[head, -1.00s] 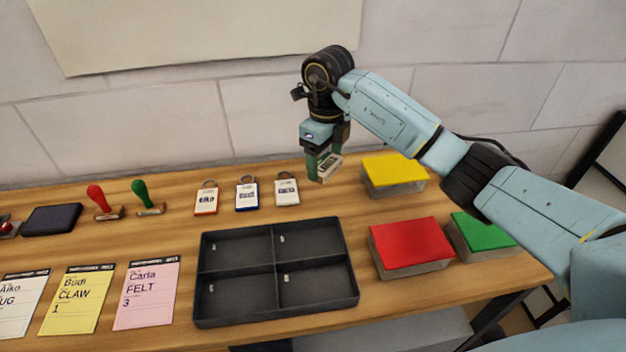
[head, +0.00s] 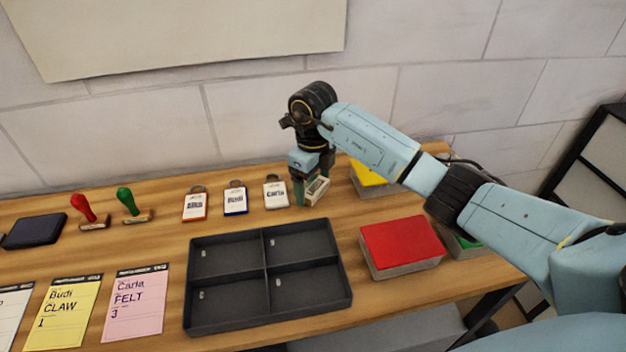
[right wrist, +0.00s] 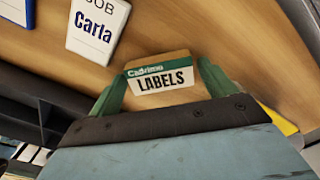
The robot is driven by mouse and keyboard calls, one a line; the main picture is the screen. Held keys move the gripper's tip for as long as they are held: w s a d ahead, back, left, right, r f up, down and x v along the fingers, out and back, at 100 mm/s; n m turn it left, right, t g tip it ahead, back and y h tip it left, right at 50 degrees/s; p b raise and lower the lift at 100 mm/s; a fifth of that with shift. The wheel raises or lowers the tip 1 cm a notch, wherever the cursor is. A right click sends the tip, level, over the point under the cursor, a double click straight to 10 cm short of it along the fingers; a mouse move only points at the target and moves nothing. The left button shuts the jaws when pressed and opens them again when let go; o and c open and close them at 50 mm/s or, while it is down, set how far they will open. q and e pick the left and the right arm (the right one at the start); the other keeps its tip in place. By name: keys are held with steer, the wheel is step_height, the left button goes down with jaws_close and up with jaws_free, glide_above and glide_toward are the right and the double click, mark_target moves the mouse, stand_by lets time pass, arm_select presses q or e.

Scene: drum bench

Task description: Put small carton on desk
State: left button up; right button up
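The small carton (head: 317,190) is a small tan box. In the right wrist view the carton (right wrist: 160,78) shows a green and white face reading "LABELS". My right gripper (head: 309,192) is over the back of the desk (head: 160,240), right of the Carla tag, with its green fingers on either side of the carton. In the right wrist view the fingers (right wrist: 165,88) flank the carton closely, and it sits between them. The carton is at or just above the desk top; I cannot tell if it touches. My left gripper is not in view.
Tags for Budi (head: 235,199) and Carla (head: 275,192) lie left of the gripper. A black four-compartment tray (head: 345,292) is in front. A red-lidded box (head: 402,242) and a yellow-lidded box (head: 366,178) are to the right. Bare desk lies between tray and tags.

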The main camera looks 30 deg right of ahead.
mark_target(313, 186)
steer(key=shift+o, duration=0.6)
steer(key=shift+r, duration=0.3)
step_height(313, 186, up, 12)
steer(key=shift+p, duration=0.35)
steer(key=shift+f, duration=0.15)
